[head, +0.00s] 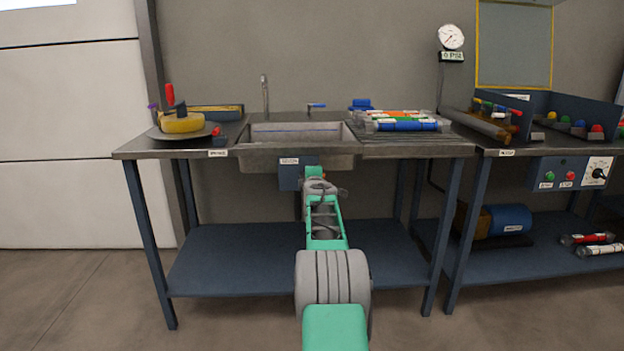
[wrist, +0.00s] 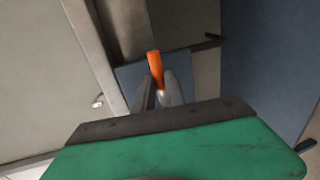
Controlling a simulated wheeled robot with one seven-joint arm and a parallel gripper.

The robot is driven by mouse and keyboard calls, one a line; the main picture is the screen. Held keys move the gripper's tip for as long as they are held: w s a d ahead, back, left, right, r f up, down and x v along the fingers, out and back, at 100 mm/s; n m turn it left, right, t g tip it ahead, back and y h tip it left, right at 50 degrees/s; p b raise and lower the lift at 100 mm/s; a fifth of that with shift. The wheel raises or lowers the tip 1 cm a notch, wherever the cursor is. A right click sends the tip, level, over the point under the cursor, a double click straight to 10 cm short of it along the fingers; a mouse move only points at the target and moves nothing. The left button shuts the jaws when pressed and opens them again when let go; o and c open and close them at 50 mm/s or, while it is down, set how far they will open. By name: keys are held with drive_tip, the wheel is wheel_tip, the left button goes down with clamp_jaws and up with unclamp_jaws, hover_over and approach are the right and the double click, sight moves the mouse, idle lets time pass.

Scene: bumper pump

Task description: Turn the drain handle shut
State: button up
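The drain handle (wrist: 155,70) is a short orange lever in the wrist view, in front of a blue plate (wrist: 130,82). My gripper (wrist: 159,82) has its two grey fingers either side of the handle's lower part. The gap between the fingers is narrow, and I cannot tell whether they touch the handle. In the head view my arm reaches under the front of the sink (head: 300,159), next to a small blue labelled box (head: 287,178). My arm hides the handle there.
The sink bench holds a plate with a yellow round object (head: 183,123) at left and a rack of coloured tubes (head: 405,122) at right. A lower blue shelf (head: 240,255) lies below, bare where visible. A second bench (head: 490,145) stands at right.

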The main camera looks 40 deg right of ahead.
drive_tip(key=o, duration=0.5)
drive_tip(key=shift+c, duration=0.2)
drive_tip(key=p+v, duration=0.1)
drive_tip(key=v, duration=0.6)
drive_tip(key=shift+s+a, duration=0.25)
drive_tip(key=shift+r, duration=0.15)
